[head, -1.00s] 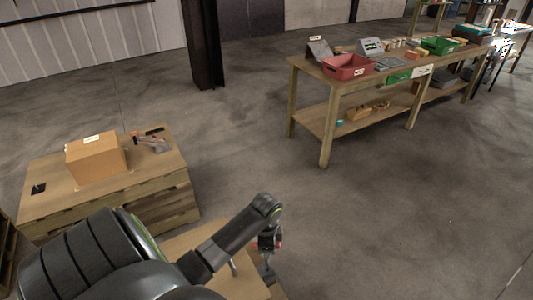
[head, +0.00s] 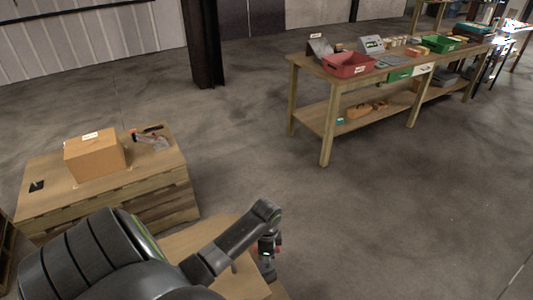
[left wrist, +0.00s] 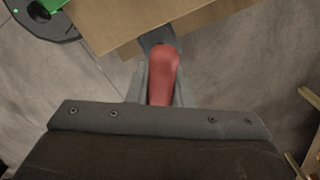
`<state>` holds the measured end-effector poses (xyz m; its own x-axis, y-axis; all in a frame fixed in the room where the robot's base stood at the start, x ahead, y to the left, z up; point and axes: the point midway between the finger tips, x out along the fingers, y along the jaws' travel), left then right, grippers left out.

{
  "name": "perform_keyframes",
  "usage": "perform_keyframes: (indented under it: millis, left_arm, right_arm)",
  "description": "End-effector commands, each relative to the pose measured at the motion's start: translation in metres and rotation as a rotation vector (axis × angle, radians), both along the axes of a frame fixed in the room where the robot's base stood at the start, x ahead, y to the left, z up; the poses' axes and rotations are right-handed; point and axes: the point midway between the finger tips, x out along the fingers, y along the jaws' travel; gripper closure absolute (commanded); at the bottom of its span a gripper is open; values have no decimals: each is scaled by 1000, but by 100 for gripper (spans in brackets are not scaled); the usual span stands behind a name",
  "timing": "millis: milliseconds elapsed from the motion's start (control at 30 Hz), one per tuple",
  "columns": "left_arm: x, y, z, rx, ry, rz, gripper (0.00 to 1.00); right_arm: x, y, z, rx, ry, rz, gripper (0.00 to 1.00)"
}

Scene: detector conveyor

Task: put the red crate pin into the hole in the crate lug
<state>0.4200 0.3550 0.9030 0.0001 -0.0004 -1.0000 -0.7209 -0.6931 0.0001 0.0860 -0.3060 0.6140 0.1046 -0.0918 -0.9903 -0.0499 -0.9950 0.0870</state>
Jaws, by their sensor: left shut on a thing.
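The red crate pin (left wrist: 163,75) sits between the two grey fingers of my left gripper (left wrist: 160,92) in the left wrist view. The gripper is shut on it. A dark grey metal lug (left wrist: 157,38) sticks out from the edge of the wooden crate (left wrist: 130,22), right at the far end of the pin. The pin overlaps the lug in this view, and the hole is hidden, so I cannot tell whether the pin is in it. In the head view my left gripper (head: 268,250) hangs beside the crate (head: 205,235), with a bit of red showing. My right gripper is out of view.
A wooden pallet stack (head: 115,195) at the left carries a cardboard box (head: 95,158) and a tool. A long workbench (head: 330,82) with a red bin (head: 348,67) stands at the back right. The floor between is clear.

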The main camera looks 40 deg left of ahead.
Motion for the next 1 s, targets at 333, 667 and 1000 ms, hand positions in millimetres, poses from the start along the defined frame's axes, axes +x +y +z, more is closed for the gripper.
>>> perform_keyframes:
  millis: [333,667,1000]
  left_arm:
    - [0,0,-5,-1,-1,0,100]
    - [0,0,-13,-1,-1,0,100]
    - [0,0,-22,0,0,0,100]
  right_arm:
    - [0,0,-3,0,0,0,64]
    - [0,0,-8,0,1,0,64]
    - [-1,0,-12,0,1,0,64]
